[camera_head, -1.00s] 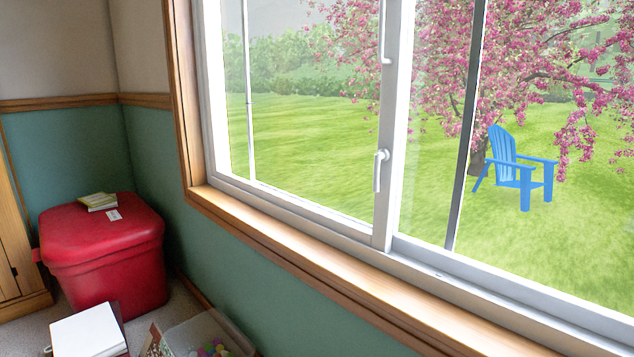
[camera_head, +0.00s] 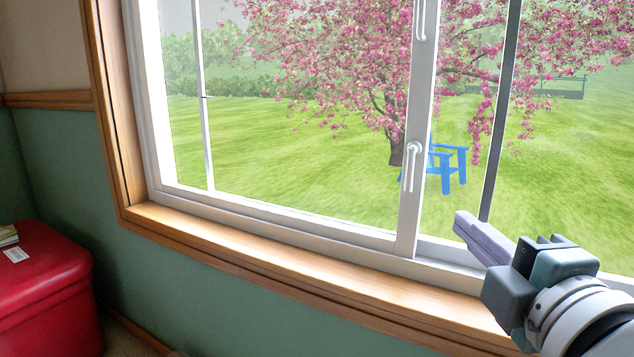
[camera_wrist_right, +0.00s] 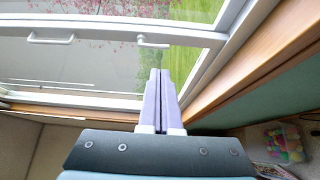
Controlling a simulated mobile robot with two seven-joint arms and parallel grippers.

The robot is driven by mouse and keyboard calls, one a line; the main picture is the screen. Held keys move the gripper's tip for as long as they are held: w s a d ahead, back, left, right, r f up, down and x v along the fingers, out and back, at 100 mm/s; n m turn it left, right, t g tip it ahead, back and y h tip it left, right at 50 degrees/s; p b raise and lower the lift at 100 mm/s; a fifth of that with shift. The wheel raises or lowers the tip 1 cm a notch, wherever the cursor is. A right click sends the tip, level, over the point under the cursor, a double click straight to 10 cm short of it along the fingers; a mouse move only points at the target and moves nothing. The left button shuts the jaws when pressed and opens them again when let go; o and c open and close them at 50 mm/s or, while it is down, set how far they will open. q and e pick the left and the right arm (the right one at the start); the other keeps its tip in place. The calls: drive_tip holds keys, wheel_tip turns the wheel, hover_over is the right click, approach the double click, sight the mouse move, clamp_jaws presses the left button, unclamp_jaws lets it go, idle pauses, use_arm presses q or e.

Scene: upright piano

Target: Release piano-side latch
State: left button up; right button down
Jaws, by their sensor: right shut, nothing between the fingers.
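The window latch (camera_head: 410,165) is a white lever handle on the upright middle frame, hanging downward. In the right wrist view the latch (camera_wrist_right: 153,42) shows ahead of my fingertips, apart from them. My right gripper (camera_head: 466,222) is shut and empty, to the right of and below the latch in the head view, in front of the window. It also shows in the right wrist view (camera_wrist_right: 160,73). A second white handle (camera_head: 420,20) is higher on the same frame; it also shows in the right wrist view (camera_wrist_right: 50,39). My left gripper is not in view.
A wooden sill (camera_head: 270,252) runs under the window. A red box seat (camera_head: 45,295) stands at the lower left with small items on top. A bin of colourful pieces (camera_wrist_right: 282,145) is on the floor. The space before the left pane is clear.

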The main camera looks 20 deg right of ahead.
sight(410, 180)
drive_tip(key=b+x, duration=0.3)
drive_tip(key=x, duration=1.1)
drive_tip(key=shift+w+a+b, duration=0.1)
drive_tip(key=shift+a+b, duration=0.05)
drive_tip(key=shift+b, duration=0.25)
